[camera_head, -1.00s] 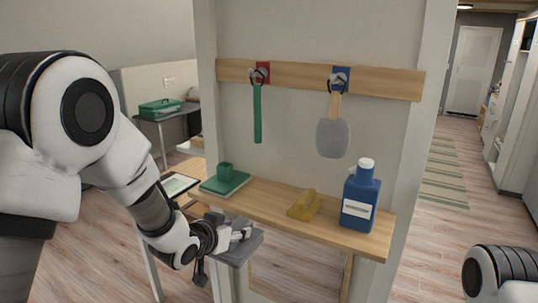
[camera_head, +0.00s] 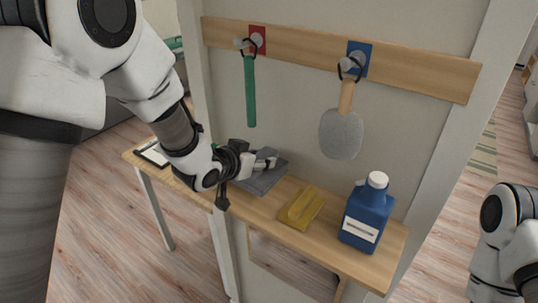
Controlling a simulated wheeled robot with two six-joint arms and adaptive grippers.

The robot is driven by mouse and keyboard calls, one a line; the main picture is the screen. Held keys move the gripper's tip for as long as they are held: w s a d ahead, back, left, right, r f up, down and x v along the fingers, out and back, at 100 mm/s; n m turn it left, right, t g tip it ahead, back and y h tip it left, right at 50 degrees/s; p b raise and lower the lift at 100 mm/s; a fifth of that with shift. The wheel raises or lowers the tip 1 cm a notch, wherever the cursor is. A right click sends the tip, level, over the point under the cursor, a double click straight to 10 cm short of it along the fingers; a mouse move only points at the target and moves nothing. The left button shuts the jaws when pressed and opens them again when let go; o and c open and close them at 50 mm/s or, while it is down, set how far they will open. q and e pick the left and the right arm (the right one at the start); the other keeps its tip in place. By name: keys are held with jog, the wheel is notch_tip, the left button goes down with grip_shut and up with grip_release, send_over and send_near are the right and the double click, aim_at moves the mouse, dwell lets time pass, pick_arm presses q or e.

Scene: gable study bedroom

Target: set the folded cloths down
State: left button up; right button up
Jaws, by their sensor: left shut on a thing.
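The grey folded cloths (camera_head: 262,182) form a flat stack over the middle of the wooden shelf. My left gripper (camera_head: 264,159) is shut on the stack at its upper left side and covers part of it. I cannot tell whether the stack touches the shelf or hovers just above it. The wooden shelf (camera_head: 322,243) runs along the panel's front. My right arm shows at the lower right, but its gripper is out of the picture.
A yellow item (camera_head: 302,208) lies close to the right of the cloths, and a blue bottle (camera_head: 366,214) stands beyond it. A dark-framed tablet (camera_head: 153,153) lies at the left.

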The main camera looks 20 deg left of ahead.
aim_at(256, 172)
pick_arm(q)
jog(key=shift+s+a+f, duration=0.1)
jog(key=shift+s+f, duration=0.25)
jog(key=shift+f, duration=0.25)
jog(key=shift+s+f, duration=0.3)
jog(key=shift+f, duration=0.3)
jog(key=shift+s+a, duration=0.15)
jog(key=shift+s, duration=0.15)
jog(key=shift+w+f, duration=0.25)
jog(key=shift+f, duration=0.1)
jog(key=o, duration=1.2)
jog(key=shift+w, duration=0.1)
jog(key=shift+r, duration=0.1)
pick_arm(e)
jog(key=shift+w+a+r, duration=0.1)
jog(key=shift+w+a, duration=0.05)
jog(key=shift+a, duration=0.05)
pick_arm(q)
jog(key=shift+s, duration=0.2)
